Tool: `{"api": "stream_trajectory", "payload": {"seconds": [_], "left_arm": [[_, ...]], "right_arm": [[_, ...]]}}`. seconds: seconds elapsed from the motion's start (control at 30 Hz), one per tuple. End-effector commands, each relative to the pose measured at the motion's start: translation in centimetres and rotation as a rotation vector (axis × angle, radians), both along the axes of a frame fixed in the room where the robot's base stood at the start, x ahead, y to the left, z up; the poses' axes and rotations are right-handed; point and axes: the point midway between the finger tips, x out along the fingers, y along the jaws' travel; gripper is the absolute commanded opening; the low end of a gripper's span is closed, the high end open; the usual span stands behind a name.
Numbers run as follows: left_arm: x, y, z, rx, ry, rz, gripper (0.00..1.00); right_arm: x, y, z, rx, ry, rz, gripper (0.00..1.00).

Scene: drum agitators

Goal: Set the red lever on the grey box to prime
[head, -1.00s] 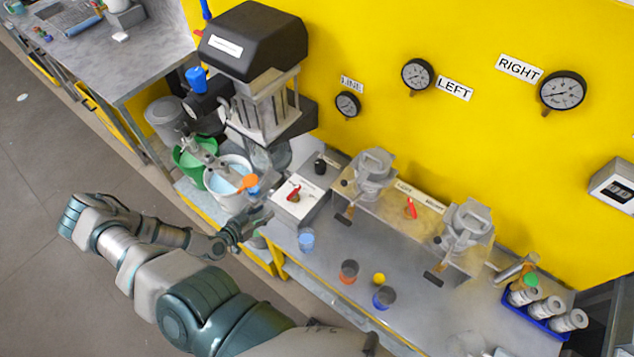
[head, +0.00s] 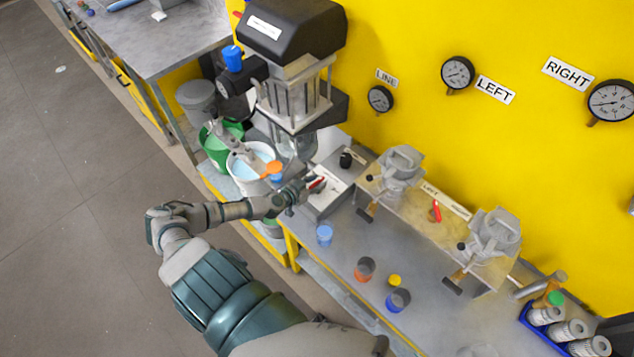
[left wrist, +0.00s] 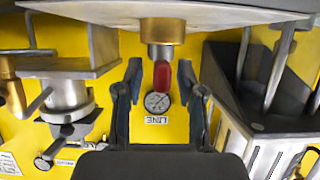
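The grey box (head: 330,192) stands on the bench below the black-topped machine, with a pale top plate. Its red lever (head: 317,184) shows just past my left gripper (head: 300,190). In the left wrist view, the red lever (left wrist: 161,74) extends from a brass fitting (left wrist: 162,30). My left gripper (left wrist: 160,80) is open there, one finger on each side of the lever, with visible gaps between. The lever's setting marks are not readable. My right gripper is not in view.
A white bucket (head: 240,180) and a green bucket (head: 212,158) stand left of the box. A panel with another red lever (head: 436,211) stands to the right.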

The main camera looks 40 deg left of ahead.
Motion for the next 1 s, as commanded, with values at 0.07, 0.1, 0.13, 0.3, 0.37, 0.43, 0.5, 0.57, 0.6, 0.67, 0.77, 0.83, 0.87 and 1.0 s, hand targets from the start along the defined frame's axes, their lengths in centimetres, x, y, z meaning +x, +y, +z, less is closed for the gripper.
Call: {"api": "stream_trajectory", "payload": {"seconds": [0.07, 0.1, 0.13, 0.3, 0.37, 0.43, 0.5, 0.57, 0.6, 0.67, 0.77, 0.83, 0.87, 1.0], "left_arm": [[0.4, 0.0, -0.2, -0.003, 0.0, 0.001, 0.39], [0.5, -0.1, -0.2, -0.003, 0.0, 0.0, 0.39], [0.6, -0.1, -0.3, -0.002, 0.0, 0.0, 0.39], [0.6, -0.1, -0.3, -0.001, 0.001, -0.001, 0.39], [0.6, -0.1, -0.3, -0.001, 0.001, -0.001, 0.39], [0.6, -0.1, -0.2, 0.0, 0.001, 0.0, 0.21], [0.6, -0.1, -0.2, 0.0, 0.001, 0.0, 0.04], [0.6, -0.1, -0.2, 0.001, 0.0, 0.0, 0.0], [0.6, -0.1, -0.2, 0.001, 0.0, 0.001, 0.0], [0.6, -0.1, -0.2, 0.001, 0.0, 0.001, 0.0], [0.6, -0.1, -0.1, 0.001, 0.0, 0.005, 0.0], [0.6, -0.1, 0.0, 0.0, 0.0, 0.015, 0.0], [0.6, -0.1, 0.1, 0.0, 0.0, 0.023, 0.0], [0.6, -0.1, 0.4, -0.002, -0.001, 0.079, 0.0]], "right_arm": [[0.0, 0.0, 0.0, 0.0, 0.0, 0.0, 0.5], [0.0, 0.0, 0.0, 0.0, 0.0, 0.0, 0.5], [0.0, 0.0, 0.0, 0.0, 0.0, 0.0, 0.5], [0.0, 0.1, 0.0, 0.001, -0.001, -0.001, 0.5], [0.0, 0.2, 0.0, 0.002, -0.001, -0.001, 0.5], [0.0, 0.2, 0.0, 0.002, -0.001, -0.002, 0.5], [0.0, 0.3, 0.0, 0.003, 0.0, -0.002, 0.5], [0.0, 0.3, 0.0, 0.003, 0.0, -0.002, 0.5], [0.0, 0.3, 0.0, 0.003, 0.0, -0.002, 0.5], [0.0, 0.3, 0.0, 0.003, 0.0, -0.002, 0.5], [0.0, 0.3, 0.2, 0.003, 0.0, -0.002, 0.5], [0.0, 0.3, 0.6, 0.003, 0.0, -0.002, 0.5], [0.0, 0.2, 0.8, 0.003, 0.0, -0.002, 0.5], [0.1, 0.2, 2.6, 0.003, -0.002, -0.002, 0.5]]}}
